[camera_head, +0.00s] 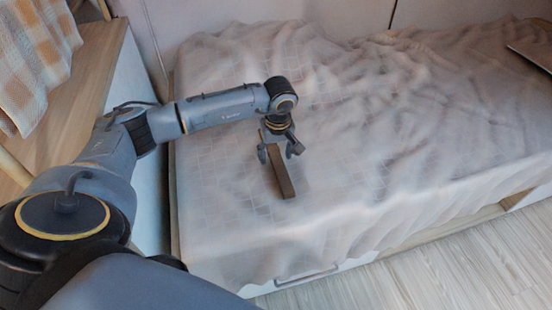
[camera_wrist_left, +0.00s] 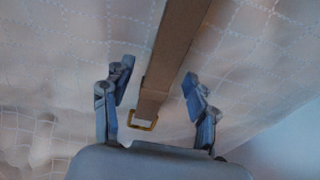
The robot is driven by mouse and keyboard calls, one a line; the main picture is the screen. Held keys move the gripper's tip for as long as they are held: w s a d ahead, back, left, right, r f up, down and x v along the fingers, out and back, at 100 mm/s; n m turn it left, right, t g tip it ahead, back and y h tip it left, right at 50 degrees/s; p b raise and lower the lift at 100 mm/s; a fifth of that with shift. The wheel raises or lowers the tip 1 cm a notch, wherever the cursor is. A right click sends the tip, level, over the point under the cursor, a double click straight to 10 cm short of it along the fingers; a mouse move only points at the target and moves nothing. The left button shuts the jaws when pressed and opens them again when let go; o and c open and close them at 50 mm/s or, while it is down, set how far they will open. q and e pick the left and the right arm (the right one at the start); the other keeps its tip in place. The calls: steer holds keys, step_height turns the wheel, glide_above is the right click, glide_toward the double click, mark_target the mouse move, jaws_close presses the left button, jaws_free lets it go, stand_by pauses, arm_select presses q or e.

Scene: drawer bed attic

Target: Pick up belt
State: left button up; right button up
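The brown belt (camera_head: 282,174) lies on the light bedspread near the left part of the bed. In the left wrist view the belt (camera_wrist_left: 178,50) is a brown strap with a brass-coloured buckle (camera_wrist_left: 142,121) at its near end. My left gripper (camera_head: 281,152) is over the belt's far end, its fingers on either side of the strap. In the left wrist view my left gripper (camera_wrist_left: 157,84) is open, with a gap between each finger and the belt. The exact height above the bed is hard to tell. My right gripper does not show.
The bed (camera_head: 400,150) has a rumpled pale cover and fills the middle and right. A dark flat object (camera_head: 532,54) lies at its far right. A wooden surface (camera_head: 85,85) with a checked cloth (camera_head: 38,50) stands at left. Wooden floor (camera_head: 440,275) is free at lower right.

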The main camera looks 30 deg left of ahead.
arm_select(q)
jaws_close()
